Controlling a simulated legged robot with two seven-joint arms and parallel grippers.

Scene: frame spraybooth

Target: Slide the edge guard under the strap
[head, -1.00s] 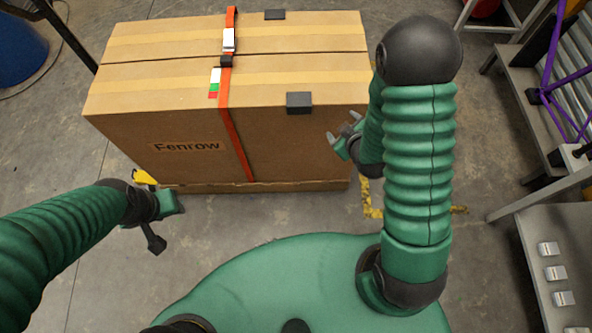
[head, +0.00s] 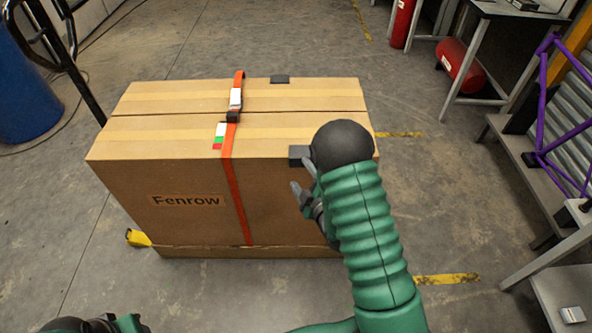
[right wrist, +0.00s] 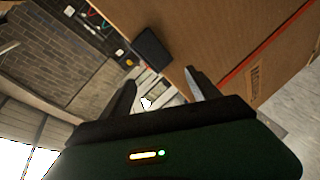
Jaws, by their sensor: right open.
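A large brown carton marked Fenrow (head: 185,200) stands on the floor, with an orange-red strap (head: 233,185) over its top and down its front. A dark edge guard (head: 299,153) sits on the front top edge, right of the strap and apart from it. It is partly hidden by my right arm. In the right wrist view the dark guard (right wrist: 152,48) shows on the carton's edge, beyond the fingers. My right gripper (head: 304,181) is open and empty, in front of the carton just below the guard. My left gripper (head: 128,323) is barely in view at the bottom left.
A second dark guard (head: 280,79) lies on the far top edge. The strap carries a buckle (head: 235,98) and a coloured tag (head: 219,135). A yellow item (head: 138,238) is by the carton's lower left. A metal bench (head: 535,165) stands right; floor between is clear.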

